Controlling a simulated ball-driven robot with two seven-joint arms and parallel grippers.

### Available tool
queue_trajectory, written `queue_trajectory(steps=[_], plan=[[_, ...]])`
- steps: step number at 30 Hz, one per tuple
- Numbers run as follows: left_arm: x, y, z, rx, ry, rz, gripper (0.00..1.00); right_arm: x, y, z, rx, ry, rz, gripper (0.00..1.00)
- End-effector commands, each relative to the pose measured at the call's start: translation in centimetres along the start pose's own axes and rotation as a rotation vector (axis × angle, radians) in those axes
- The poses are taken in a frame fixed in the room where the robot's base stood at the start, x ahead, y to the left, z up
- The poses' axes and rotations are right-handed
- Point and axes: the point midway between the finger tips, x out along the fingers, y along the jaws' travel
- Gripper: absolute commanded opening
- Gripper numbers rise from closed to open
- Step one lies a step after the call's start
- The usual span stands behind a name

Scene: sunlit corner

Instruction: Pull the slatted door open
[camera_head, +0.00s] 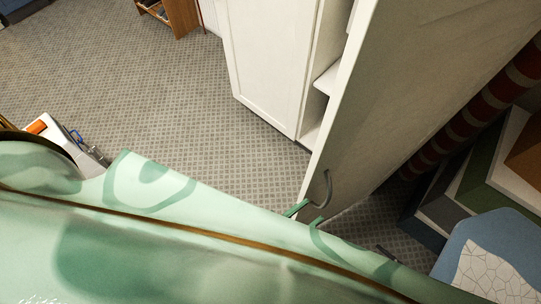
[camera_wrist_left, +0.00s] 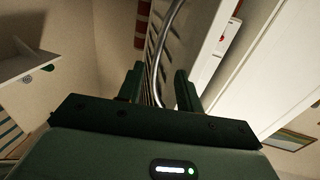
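The door (camera_head: 385,110) stands swung out from the white cabinet, its pale face seen steeply from above in the head view. A curved metal handle (camera_head: 327,188) is near its free edge. The handle also shows in the wrist view (camera_wrist_left: 163,38), running down between the two dark green fingers beside a slatted surface. My left gripper (camera_head: 303,211) is at the door's free edge by the handle, mostly hidden by my green patterned arm. In the wrist view its fingers (camera_wrist_left: 157,85) stand apart on either side of the handle; contact is not clear. My right gripper is not seen.
The cabinet (camera_head: 270,60) has a panelled front and open shelves (camera_head: 327,78) behind the door. A striped red roll (camera_head: 465,110) and coloured boxes (camera_head: 480,185) are on the right, with a blue piece (camera_head: 465,235) near the front.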

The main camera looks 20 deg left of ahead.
Motion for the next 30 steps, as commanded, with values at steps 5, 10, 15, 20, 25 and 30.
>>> queue_trajectory(steps=[5, 10, 15, 20, 25, 30], plan=[[-5.1, 0.0, 0.3, -0.002, -0.004, 0.001, 0.36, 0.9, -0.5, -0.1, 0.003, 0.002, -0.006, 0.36], [-8.6, 0.1, 0.2, -0.001, -0.002, 0.002, 0.36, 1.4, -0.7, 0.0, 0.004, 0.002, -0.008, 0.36], [-10.4, 0.1, 0.0, 0.0, 0.0, 0.001, 0.36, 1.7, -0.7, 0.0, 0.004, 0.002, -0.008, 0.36], [-10.7, 0.0, -0.1, -0.001, 0.002, 0.0, 0.36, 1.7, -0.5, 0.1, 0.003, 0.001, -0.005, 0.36], [-10.7, 0.0, -0.1, 0.0, 0.002, 0.0, 0.3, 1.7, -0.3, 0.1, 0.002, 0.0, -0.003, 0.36], [-9.3, -1.0, 0.6, 0.025, 0.034, 0.006, 0.0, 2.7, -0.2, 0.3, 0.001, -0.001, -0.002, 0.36]])
